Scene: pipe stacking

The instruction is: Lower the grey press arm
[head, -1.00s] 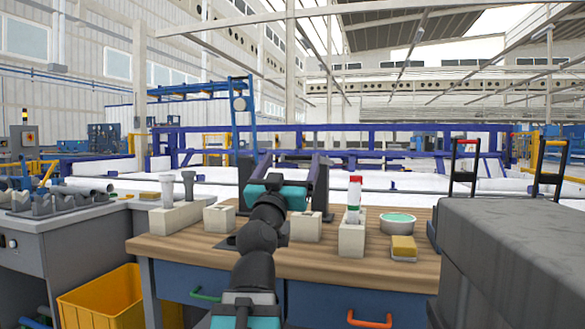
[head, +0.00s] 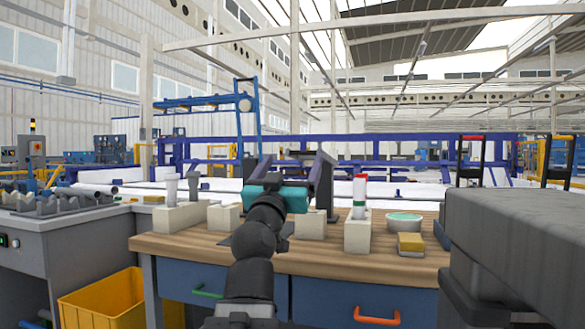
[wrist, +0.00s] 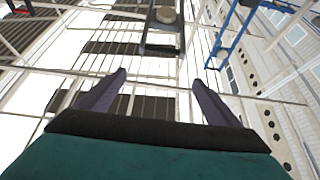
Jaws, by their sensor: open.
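My gripper (head: 293,162) is raised above the wooden workbench, its two purple-grey fingers apart and nothing between them. The press's lower part is mostly hidden behind my gripper and arm.
Pale blocks, one holding a white bottle with a red cap (head: 359,190), stand along the workbench (head: 190,243). A green-filled bowl (head: 404,222) and a yellow sponge (head: 410,243) lie to the right. A large grey block (head: 520,225) fills the right foreground.

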